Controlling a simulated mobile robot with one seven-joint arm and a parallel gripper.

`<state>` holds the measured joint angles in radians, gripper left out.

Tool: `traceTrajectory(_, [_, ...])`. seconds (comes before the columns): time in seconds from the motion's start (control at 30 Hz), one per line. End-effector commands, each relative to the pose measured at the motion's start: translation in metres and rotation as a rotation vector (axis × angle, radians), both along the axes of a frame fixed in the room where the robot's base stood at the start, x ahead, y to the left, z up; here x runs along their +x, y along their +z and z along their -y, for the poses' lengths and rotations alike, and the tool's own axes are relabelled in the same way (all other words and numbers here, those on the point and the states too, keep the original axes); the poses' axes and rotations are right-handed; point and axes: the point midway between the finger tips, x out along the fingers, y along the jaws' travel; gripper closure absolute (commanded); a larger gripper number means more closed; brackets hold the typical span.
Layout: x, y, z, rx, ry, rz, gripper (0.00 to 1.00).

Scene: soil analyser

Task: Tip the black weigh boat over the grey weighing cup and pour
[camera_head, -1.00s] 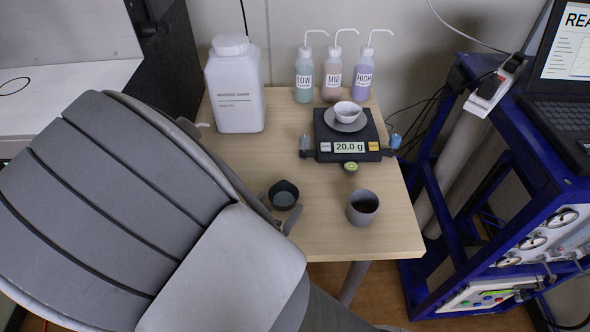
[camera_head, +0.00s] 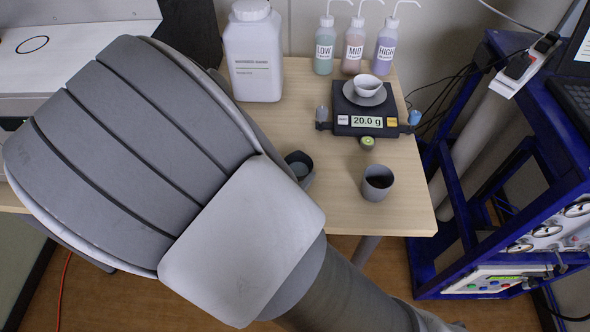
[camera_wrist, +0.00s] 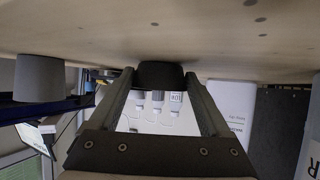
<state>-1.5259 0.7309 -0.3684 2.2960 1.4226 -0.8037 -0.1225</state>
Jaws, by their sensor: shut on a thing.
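The black weigh boat (camera_head: 300,165) is near the table's front edge in the head view, its opening facing up and partly hidden by my arm. In the wrist view the weigh boat (camera_wrist: 160,75) is between the fingertips of my gripper (camera_wrist: 158,82), which is shut on it. It looks upright, at or just above the table top; any gap is hard to tell. The grey weighing cup (camera_head: 378,183) stands upright on the table to the right of the boat, clearly apart from it. The cup (camera_wrist: 40,78) shows at the left of the inverted wrist view.
A balance (camera_head: 366,120) reading 20.0 g bears a small white bowl (camera_head: 368,85) behind the cup. A large white jar (camera_head: 253,55) and several wash bottles (camera_head: 354,48) stand at the back. A blue rack (camera_head: 450,190) is at the right. Table between boat and cup is clear.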

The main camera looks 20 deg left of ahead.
Motion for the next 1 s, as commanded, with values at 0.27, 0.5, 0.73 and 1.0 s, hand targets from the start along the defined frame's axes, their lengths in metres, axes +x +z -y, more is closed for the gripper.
traceTrajectory(0.27, [0.0,0.033,0.0,0.003,-0.001,0.0,0.54])
traceTrajectory(0.5, [-0.029,0.068,0.029,0.0,0.001,-0.002,0.55])
traceTrajectory(0.73, [-0.053,0.09,0.055,-0.006,0.001,0.0,0.54])
traceTrajectory(1.0, [-0.064,0.102,0.067,-0.007,0.0,0.0,0.55])
